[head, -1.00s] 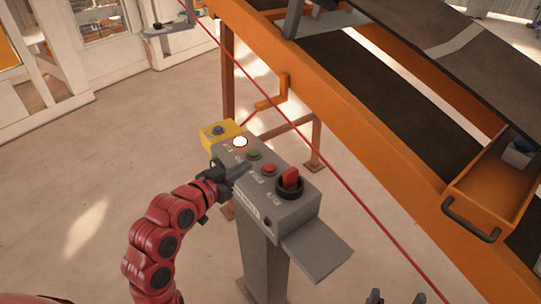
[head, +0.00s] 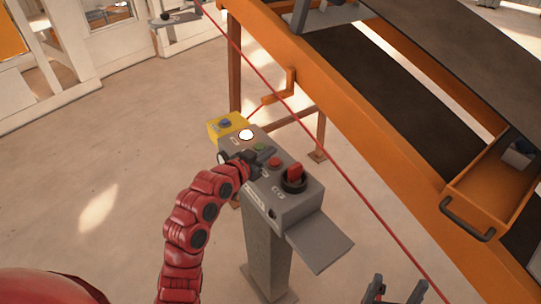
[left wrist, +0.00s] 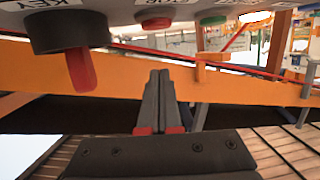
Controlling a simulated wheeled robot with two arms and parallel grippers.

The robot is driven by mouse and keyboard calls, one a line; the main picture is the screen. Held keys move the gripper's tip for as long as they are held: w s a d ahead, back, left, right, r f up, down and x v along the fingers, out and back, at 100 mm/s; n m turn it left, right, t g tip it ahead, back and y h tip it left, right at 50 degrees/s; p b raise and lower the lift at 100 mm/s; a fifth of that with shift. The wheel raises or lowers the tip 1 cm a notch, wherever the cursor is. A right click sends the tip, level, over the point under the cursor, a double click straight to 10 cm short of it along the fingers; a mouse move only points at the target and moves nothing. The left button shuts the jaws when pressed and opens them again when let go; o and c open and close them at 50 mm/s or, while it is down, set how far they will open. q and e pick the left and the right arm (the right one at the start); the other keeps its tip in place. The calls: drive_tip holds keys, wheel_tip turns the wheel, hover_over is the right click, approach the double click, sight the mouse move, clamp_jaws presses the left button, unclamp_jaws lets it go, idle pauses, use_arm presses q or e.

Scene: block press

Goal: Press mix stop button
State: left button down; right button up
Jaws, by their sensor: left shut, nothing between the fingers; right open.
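The grey control box (head: 295,205) on a post carries a red button (head: 275,162), a green button (head: 259,147), a lit white button (head: 246,134) and a red key knob (head: 295,174). In the left wrist view, the red button (left wrist: 157,23) and the green button (left wrist: 213,20) show at the top edge, with upside-down labels partly cut off. My left gripper (head: 264,154) is shut and empty, its tip over the box top close to the green and red buttons. I cannot tell whether it touches. My right gripper (head: 395,290) is open at the bottom edge.
A yellow box with a blue button (head: 225,124) adjoins the far end of the control box. A red cord (head: 335,180) runs diagonally past it. An orange conveyor frame (head: 350,120) stands to the right. The floor on the left is clear.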

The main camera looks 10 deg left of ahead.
sight(271, 170)
use_arm(q)
drive_tip(key=f, duration=0.1)
drive_tip(key=f+p, duration=0.1)
drive_tip(key=w+f, duration=0.1)
drive_tip(key=shift+w+d+p, duration=0.1)
drive_tip(key=shift+d+p, duration=0.15)
drive_tip(key=shift+p, duration=0.05)
drive_tip(key=shift+a+f, duration=0.1)
drive_tip(key=shift+f, duration=0.5)
